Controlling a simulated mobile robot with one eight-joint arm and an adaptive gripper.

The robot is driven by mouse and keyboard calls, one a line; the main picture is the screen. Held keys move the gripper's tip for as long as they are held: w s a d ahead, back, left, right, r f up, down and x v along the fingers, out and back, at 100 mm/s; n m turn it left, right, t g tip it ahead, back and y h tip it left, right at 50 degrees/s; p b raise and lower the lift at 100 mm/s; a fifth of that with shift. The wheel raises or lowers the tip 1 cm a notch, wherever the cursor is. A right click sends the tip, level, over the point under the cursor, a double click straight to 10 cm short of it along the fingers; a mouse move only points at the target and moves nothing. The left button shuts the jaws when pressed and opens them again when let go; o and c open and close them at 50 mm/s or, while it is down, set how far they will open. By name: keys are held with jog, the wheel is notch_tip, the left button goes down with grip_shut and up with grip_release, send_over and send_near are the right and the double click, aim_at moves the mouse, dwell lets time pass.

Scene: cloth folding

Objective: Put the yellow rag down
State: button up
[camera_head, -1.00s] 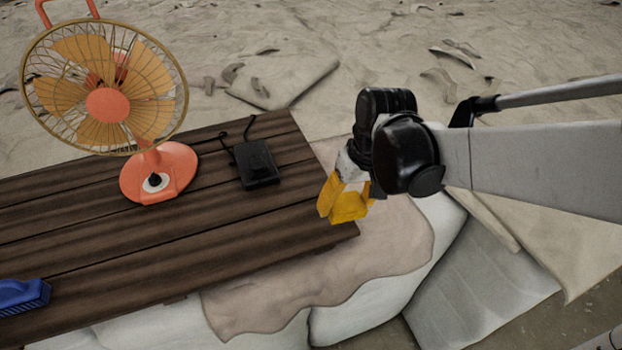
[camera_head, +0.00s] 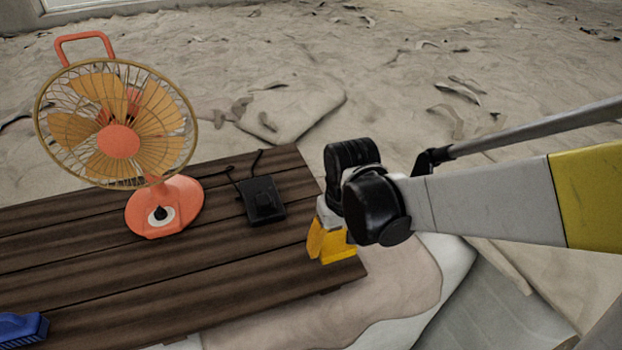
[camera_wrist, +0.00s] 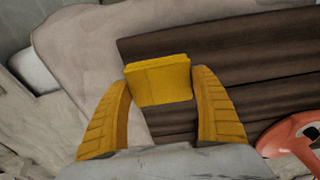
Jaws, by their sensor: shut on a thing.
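The yellow rag (camera_wrist: 158,84) shows in the wrist view as a small, folded, block-like piece. It is held between the two ribbed yellow fingers of my gripper (camera_head: 331,256). In the head view, the gripper points down at the right end of the dark wooden table (camera_head: 225,285), and the rag is hard to tell from the fingers because both are yellow. The wrist view shows the rag in front of the table's end edge (camera_wrist: 215,50). I cannot tell how high the rag is above the planks.
An orange fan (camera_head: 165,205) stands on the table at the back left. A black device (camera_head: 262,200) with a cable lies near the gripper, to its left. A blue brush-like object (camera_head: 22,328) lies at the front left. The front middle planks are clear.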

jog(key=w+a+f, duration=0.2)
jog(key=a, duration=0.1)
jog(key=shift+f, duration=0.1)
jog(key=shift+f+b, duration=0.45)
jog(key=shift+f, duration=1.4)
jog(key=shift+c, duration=0.5)
jog(key=o, duration=1.2)
jog(key=shift+c, duration=0.2)
